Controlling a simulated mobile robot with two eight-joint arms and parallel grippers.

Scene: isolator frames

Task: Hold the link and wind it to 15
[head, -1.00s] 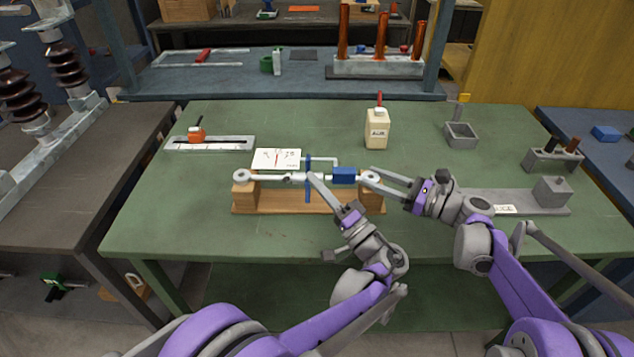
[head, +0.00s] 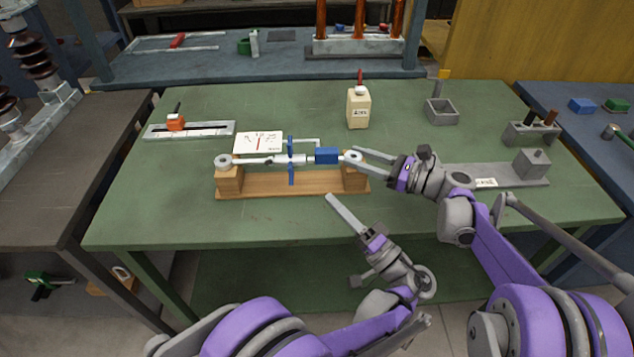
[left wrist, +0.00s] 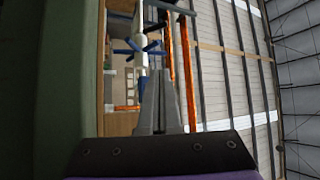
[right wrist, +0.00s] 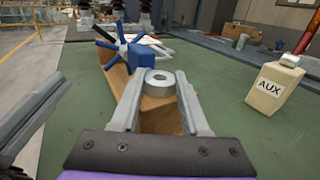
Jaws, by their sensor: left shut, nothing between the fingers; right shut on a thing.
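The link is a silver rod (head: 255,161) with ring ends, a blue spoked wheel (head: 291,168) near its middle and a blue block (head: 326,156). It lies across the two posts of a wooden stand (head: 290,188). A white dial card (head: 246,139) with a red needle stands behind it; its figures are too small to read. My right gripper (head: 355,156) is shut on the link's right ring end (right wrist: 158,80). My left gripper (head: 331,199) is shut and empty, in front of the stand and apart from the wheel, which also shows in the left wrist view (left wrist: 140,48).
A cream AUX bottle (head: 358,108) and a grey open box (head: 441,111) stand behind. A slider rail (head: 210,131) with an orange block lies at the left. A grey plate (head: 515,174) lies beyond my right gripper. The green table's front left is clear.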

